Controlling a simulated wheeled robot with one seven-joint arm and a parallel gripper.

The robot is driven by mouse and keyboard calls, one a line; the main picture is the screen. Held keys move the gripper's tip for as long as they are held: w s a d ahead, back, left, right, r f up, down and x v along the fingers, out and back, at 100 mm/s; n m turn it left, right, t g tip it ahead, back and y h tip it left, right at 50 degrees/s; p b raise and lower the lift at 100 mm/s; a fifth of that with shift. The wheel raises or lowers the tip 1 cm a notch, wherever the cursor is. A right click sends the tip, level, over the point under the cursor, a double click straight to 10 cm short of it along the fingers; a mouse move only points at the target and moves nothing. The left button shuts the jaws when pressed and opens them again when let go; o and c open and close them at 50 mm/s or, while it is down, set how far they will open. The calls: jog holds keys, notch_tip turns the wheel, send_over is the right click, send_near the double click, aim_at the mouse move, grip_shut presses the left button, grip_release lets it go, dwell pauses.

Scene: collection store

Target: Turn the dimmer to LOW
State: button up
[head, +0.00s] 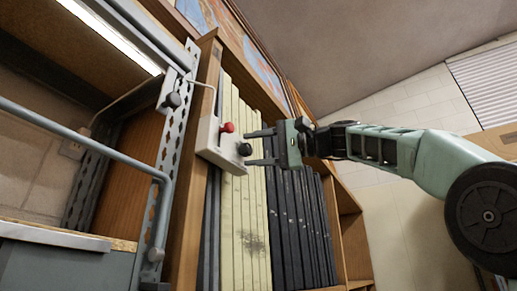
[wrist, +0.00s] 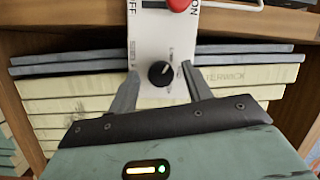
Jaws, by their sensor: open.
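The dimmer is a black round knob (head: 245,149) on a white control panel (head: 207,140). It also shows in the wrist view (wrist: 160,74), with a small pale pointer mark that seems to point to the right side. The small print around it is too fine to read surely. My gripper (head: 251,148) faces the panel with its jaws open. In the wrist view its two fingers (wrist: 158,78) stand left and right of the knob, with a visible gap on each side. Whether the fingertips reach the knob's depth is hard to tell.
A red knob or lever (head: 227,127) sits above the dimmer, near printed OFF and ON. Behind the panel, cream and dark volumes (head: 250,215) fill a wooden shelf. A metal rail (head: 90,135) and a lit lamp (head: 115,35) are on the left.

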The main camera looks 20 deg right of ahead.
jog(key=shift+d, duration=0.1)
jog(key=b+v, duration=0.3)
jog(key=v, duration=1.4)
jog(key=shift+b, duration=0.35)
jog(key=shift+s+d, duration=0.1)
